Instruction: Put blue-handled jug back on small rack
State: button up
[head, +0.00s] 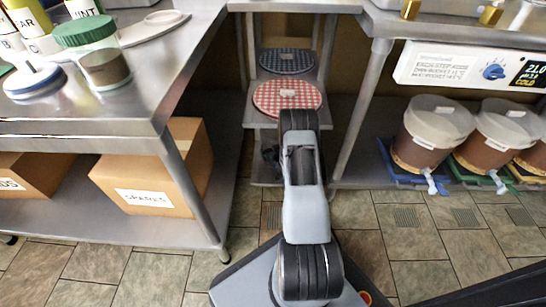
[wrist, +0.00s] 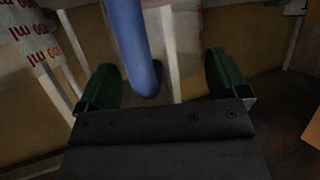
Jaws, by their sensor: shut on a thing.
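In the wrist view the blue handle (wrist: 131,45) of the jug runs down between the two green fingers of my gripper (wrist: 164,84). Pale see-through surfaces with red "ml" print, which look like the jug's wall (wrist: 35,35), show at the upper left. The rest of the jug is out of view or too dark to tell. In the head view my arm reaches forward and hides the gripper and jug. A small metal rack (head: 262,121) stands ahead, between the benches, with a blue-checked round (head: 287,60) and a red-checked round (head: 287,97) on it.
A steel bench (head: 150,100) at left holds a green-lidded jar (head: 100,55), with cardboard boxes (head: 160,165) below. At right, lidded buckets (head: 432,135) with taps stand on a low shelf under a control panel (head: 470,67).

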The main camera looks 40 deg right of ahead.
jog(key=shift+f+b, duration=0.4)
jog(key=shift+f, duration=1)
jog(key=o, duration=1.2)
jog(key=shift+r, duration=0.1)
jog(key=shift+s+r, duration=0.2)
jog(key=shift+s, duration=0.05)
jog(key=p+v, duration=0.5)
jog(key=v, duration=0.6)
jog(key=shift+s+r, duration=0.15)
jog(key=shift+s, duration=0.05)
jog(key=shift+a, duration=0.1)
